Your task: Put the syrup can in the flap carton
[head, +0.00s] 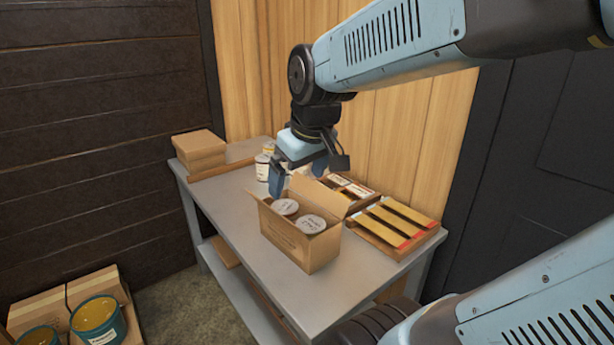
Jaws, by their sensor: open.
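The flap carton (287,238) is an open brown cardboard box near the middle of the grey table, with its flaps folded out. Two round cans with pale printed lids, a rear-left can (286,206) and a front-right can (311,224), stand upright inside it. My gripper (298,180) points down just behind the carton's far side in the picture, with its fingers apart. I see nothing held between the fingers. More pale cans (262,167) stand on the table behind and left of my gripper, partly hidden by it. I cannot tell which can is the task's.
A box with dark and yellow strips (400,226) and another open box (350,187) sit right of the carton. Teal pails (98,318) stand on the floor at lower left. The table's left front is clear.

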